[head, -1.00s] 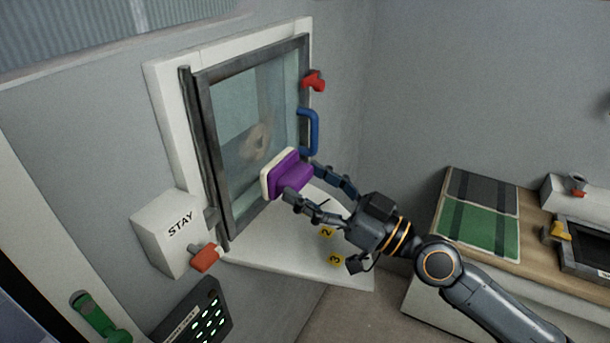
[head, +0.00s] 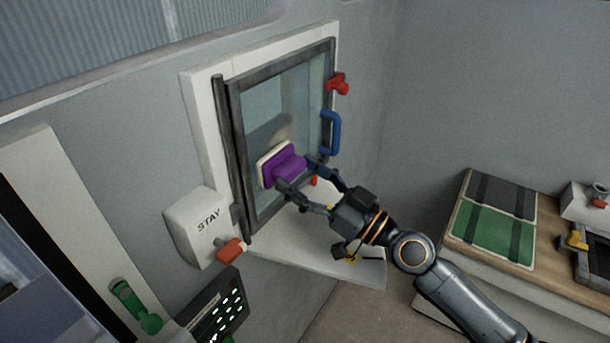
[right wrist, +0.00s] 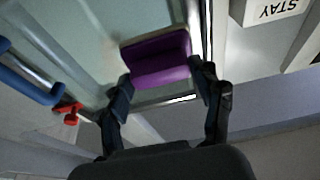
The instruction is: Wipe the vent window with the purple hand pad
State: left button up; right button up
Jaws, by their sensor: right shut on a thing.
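The vent window (head: 262,108) is a glass pane in a dark grey frame, with a blue handle (head: 331,132) and a red latch (head: 338,84) on its right side. A brownish smudge (head: 284,131) shows on the glass just above the pad, partly hidden by it. The purple hand pad (head: 284,167) has a pale face turned to the pane. My right gripper (head: 297,173) is shut on the pad and holds it at the glass; I cannot tell whether it touches. The pad also shows in the right wrist view (right wrist: 158,58). My left gripper is not in view.
A white box marked STAY (head: 196,228) with a red knob (head: 230,249) sits left of the window. A white ledge (head: 350,268) juts out below. A keypad (head: 213,308) is at lower left. A counter with a green mat (head: 490,236) stands right.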

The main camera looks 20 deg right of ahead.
jog(key=shift+w+a, duration=0.5)
jog(key=shift+w, duration=0.25)
dwell(0.5)
